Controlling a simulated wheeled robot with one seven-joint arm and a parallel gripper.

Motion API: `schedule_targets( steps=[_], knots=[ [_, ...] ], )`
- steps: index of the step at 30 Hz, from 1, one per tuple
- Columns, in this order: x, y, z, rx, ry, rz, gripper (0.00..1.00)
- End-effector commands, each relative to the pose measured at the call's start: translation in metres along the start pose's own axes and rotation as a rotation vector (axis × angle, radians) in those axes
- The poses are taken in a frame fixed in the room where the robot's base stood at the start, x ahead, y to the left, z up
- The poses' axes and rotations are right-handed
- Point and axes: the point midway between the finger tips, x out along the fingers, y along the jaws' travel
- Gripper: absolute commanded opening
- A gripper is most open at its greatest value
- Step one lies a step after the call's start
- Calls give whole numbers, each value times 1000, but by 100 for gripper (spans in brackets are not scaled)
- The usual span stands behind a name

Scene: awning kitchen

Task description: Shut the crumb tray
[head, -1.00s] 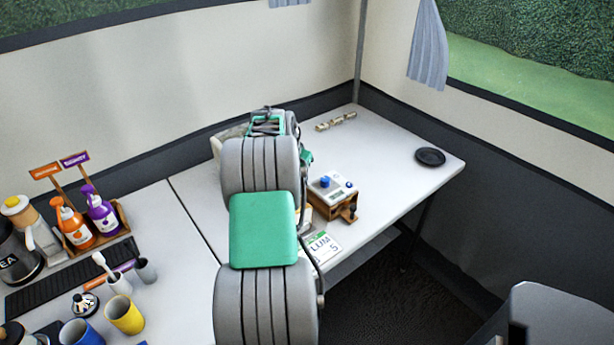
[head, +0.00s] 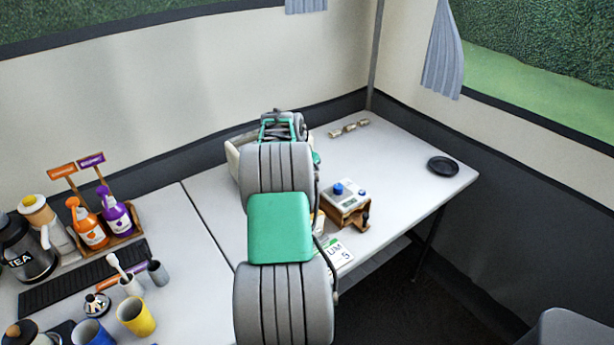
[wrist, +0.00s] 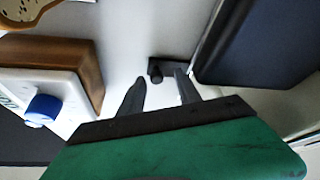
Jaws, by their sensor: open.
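My gripper (wrist: 160,84) is open in the wrist view, with its two dark fingers apart and nothing held between them. A small dark knob on a short dark bar (wrist: 157,72) shows just beyond the fingertips, near the gap between them. I cannot tell whether it belongs to the crumb tray. A large dark-faced body (wrist: 258,42) with a pale edge stands to its right. In the head view a cream appliance (head: 233,158) is mostly hidden behind my arm. The crumb tray cannot be made out there, and my fingers are hidden.
A wood-sided box with a blue knob (head: 346,197) stands right of my arm; its blue knob (wrist: 43,108) shows at left in the wrist view. A black round dish (head: 443,166) lies at the table's right end. Bottles (head: 118,212) and cups (head: 136,316) stand left.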

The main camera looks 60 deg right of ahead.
Motion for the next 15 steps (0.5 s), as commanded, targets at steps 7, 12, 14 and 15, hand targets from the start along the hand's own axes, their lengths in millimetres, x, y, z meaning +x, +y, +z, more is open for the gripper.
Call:
schedule_targets(
  steps=[7, 12, 14, 15],
  knots=[
    [-44, -2, -2, 0, 5, -4, 40],
    [-71, -1, 0, -1, 2, -3, 40],
    [-76, -1, -1, -1, 3, -2, 40],
    [-77, -1, -1, 0, 2, -2, 40]
  ],
)
